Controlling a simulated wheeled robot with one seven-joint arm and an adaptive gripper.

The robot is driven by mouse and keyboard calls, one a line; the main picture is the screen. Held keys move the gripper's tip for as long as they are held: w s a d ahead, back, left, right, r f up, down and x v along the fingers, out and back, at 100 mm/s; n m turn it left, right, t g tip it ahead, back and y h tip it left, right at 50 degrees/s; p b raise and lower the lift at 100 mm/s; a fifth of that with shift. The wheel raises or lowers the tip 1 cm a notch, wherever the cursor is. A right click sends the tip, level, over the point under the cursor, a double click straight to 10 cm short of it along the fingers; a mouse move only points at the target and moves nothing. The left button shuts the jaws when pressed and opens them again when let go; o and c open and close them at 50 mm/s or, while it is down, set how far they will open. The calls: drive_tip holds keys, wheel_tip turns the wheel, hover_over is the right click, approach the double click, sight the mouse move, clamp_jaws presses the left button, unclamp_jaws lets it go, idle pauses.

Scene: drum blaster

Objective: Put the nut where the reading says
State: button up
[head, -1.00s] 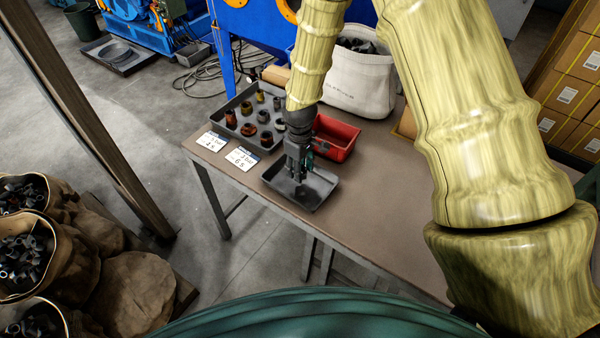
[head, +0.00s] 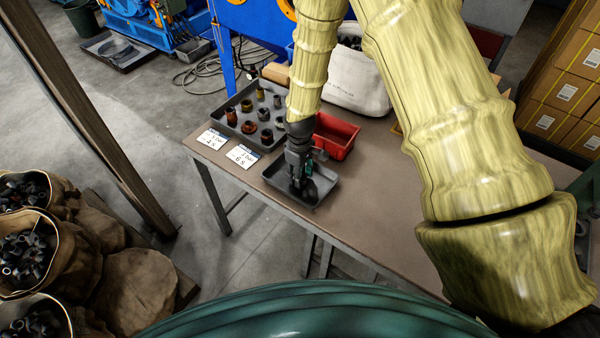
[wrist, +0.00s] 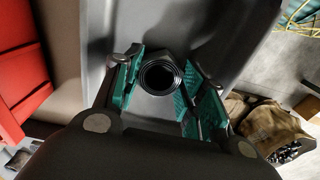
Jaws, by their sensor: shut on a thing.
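My gripper (head: 299,192) reaches straight down into the grey tray (head: 327,199) near the table's front edge. In the wrist view my gripper (wrist: 160,85) has its green-padded fingers closed on a dark, round, hollow nut (wrist: 160,76), seen end-on. The grey tray lies under and around the nut. Whether the nut touches the tray floor I cannot tell. Two white cards, one on the left (head: 212,139) and one on the right (head: 242,156), lie on the table and carry print; they seem to read 4 s and 6 s.
A red bin (head: 336,136) stands just behind the tray. A dark tray (head: 225,113) with several rusty and brown fittings is at the back left. A white bag (head: 355,85) stands behind. The table's right side (head: 375,205) is bare. Sacks of dark parts stand on the floor at left.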

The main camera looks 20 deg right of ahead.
drive_tip(key=o, duration=1.2)
drive_tip(key=shift+o, duration=0.2)
drive_tip(key=shift+r, duration=0.5)
wheel_tip(320, 180, up, 12)
drive_tip(key=b, duration=0.3)
drive_tip(key=shift+f, duration=0.15)
